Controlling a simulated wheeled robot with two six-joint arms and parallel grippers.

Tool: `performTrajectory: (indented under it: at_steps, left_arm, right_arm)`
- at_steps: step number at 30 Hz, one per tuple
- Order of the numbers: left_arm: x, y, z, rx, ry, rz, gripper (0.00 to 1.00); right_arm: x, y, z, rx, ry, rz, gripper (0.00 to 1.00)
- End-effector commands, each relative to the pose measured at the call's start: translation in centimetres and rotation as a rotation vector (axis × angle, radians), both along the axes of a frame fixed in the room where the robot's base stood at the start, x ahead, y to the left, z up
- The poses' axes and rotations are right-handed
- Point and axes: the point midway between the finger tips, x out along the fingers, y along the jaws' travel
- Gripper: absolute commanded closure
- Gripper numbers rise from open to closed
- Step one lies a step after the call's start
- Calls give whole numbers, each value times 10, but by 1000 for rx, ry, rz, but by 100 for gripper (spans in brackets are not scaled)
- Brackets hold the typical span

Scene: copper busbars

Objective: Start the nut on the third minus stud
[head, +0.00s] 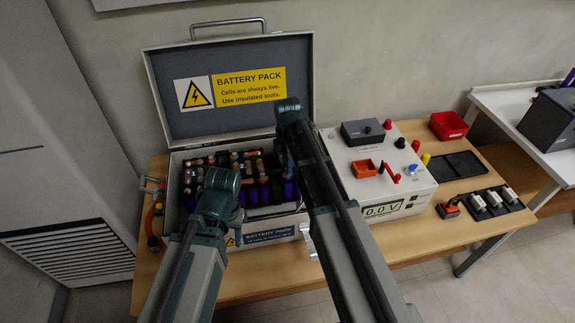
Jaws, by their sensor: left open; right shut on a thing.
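The battery pack (278,234) is an open grey case on the wooden table. Dark cells with purple sides and copper-coloured busbars (196,162) show inside it. My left gripper (236,222) is open over the front left of the case, its fingers mostly hidden by its own wrist. My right gripper (284,155) points down over the right part of the cells, and its arm covers much of that area. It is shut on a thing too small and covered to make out. The third minus stud and the nut cannot be told apart from here.
The raised lid (240,120) stands behind the cells. A white tester box (405,185) with knobs and a display stands close at the right. Further right are a red bin (448,125), a black tray (455,166) and a dark mat (487,204) with several small parts.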

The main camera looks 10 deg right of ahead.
Motion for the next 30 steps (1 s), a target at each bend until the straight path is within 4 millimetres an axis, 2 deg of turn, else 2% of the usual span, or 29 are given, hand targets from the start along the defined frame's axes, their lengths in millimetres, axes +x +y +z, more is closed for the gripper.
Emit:
performTrajectory:
  at_steps: [21, 23, 30]
  left_arm:
    - [0, 0, -3, 0, 0, 0, 50]
    - [0, 0, -4, 0, 0, 0, 50]
    - [0, 0, -5, 0, 0, 0, 50]
  right_arm:
    - [0, 0, -3, 0, 0, -5, 100]
    - [0, 0, -4, 0, 0, -36, 100]
    - [0, 0, -5, 0, 0, -332, 100]
